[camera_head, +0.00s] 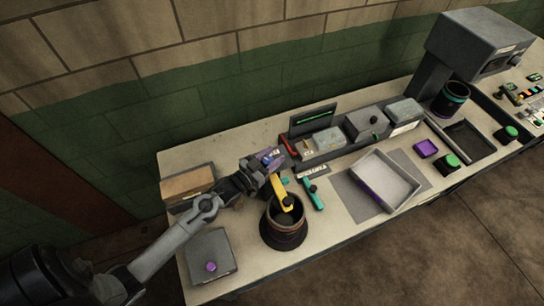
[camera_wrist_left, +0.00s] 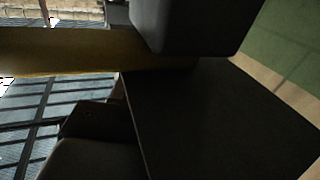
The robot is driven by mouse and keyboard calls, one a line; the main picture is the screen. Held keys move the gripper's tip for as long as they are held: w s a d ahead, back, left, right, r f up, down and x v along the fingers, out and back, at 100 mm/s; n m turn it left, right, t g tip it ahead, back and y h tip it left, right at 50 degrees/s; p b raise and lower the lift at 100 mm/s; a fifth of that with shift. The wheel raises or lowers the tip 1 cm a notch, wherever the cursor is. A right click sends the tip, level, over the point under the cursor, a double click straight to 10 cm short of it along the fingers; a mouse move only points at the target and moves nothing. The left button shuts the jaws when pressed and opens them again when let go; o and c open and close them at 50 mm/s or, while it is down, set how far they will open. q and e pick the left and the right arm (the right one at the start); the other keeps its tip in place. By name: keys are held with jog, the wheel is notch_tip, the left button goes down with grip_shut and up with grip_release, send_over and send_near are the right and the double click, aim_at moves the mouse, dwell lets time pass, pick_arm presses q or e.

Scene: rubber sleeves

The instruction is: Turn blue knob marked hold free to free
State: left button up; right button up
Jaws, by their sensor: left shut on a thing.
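The blue knob (camera_head: 267,159) shows as a small blue patch at the back of the bench, in the middle of the head view. My left gripper (camera_head: 269,162) reaches it from the left and is shut on it; its fingers hide most of the knob. The hold/free marking is too small to read. In the left wrist view, dark finger shapes (camera_wrist_left: 195,25) fill much of the picture, and the knob cannot be made out. My right gripper is not in view.
A yellow lever (camera_head: 280,190) stands close in front of my gripper, over a dark round pot (camera_head: 284,234). A teal-handled tool (camera_head: 313,194) lies to its right. A wooden-topped box (camera_head: 188,184) is left of my arm. A pale tray (camera_head: 385,180) sits further right.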

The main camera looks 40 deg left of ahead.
pick_arm(q)
jog(key=shift+h, duration=0.3)
jog(key=m+h, duration=0.2)
jog(key=h, duration=0.1)
jog(key=shift+d+g+b, duration=0.15)
jog(key=shift+g+b, duration=0.2)
jog(key=shift+g, duration=0.05)
jog(key=m+g+h+b, duration=0.1)
jog(key=h, duration=0.1)
jog(key=m+h+b, duration=0.1)
jog(key=m, duration=0.1)
jog(key=shift+s+d+f+g+h, duration=0.1)
jog(key=shift+d+f+g+h, duration=0.05)
jog(key=shift+g+h, duration=0.25)
jog(key=m+g+h+b, duration=0.2)
jog(key=b, duration=0.1)
jog(key=m+g+h+b, duration=0.2)
jog(key=b, duration=0.1)
jog(key=m+g+h+b, duration=0.2)
jog(key=b, duration=0.1)
jog(key=shift+s+d, duration=0.35)
jog(key=shift+m+g+h+b, duration=0.3)
jog(key=shift+g+b, duration=0.4)
jog(key=shift+s, duration=0.1)
jog(key=shift+d, duration=0.1)
jog(key=o, duration=1)
jog(key=shift+c, duration=0.2)
